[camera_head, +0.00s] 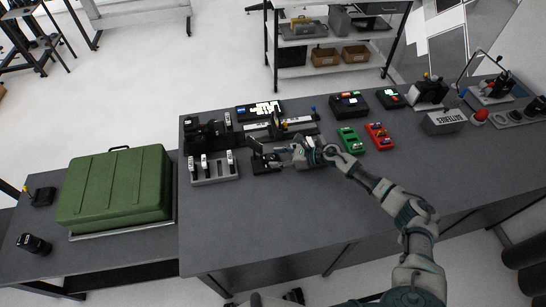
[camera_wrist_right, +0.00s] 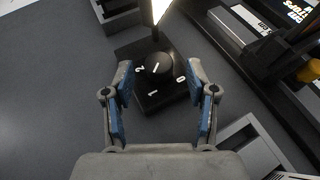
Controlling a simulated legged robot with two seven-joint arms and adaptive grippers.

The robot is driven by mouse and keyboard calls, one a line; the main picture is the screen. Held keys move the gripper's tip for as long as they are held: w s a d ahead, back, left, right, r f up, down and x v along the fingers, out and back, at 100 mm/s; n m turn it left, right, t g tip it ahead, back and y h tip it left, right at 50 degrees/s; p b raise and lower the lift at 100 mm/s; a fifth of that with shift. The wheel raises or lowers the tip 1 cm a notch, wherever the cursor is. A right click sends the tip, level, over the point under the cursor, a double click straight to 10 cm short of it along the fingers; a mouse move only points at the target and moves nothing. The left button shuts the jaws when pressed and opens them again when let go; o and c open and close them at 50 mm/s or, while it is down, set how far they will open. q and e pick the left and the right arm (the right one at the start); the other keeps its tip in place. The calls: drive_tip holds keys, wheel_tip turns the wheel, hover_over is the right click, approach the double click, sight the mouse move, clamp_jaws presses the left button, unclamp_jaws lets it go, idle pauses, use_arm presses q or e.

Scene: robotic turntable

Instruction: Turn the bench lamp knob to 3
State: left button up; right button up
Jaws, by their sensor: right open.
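The bench lamp (camera_head: 265,165) stands on the dark bench, left of my right gripper (camera_head: 284,162). In the right wrist view its round black knob (camera_wrist_right: 157,66) sits on a dark base (camera_wrist_right: 159,98), with white marks 0, 1 and 2 visible around it. A mark 3 is not visible. A short white line shows on the knob's top; which mark it points to is hard to tell. The lit lamp part glows at the top edge. My right gripper (camera_wrist_right: 163,92) is open, its blue-padded fingers on either side of the knob, apart from it. My left gripper is not in view.
A grey rack (camera_head: 214,180) with upright tools stands left of the lamp. Black equipment (camera_head: 282,128) stands behind it. Green (camera_head: 348,140) and red (camera_head: 379,136) trays lie to the right. A green case (camera_head: 115,188) is far left. The front of the bench is clear.

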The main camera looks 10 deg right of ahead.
drive_tip(key=shift+x, duration=1)
drive_tip(key=shift+c, duration=0.2)
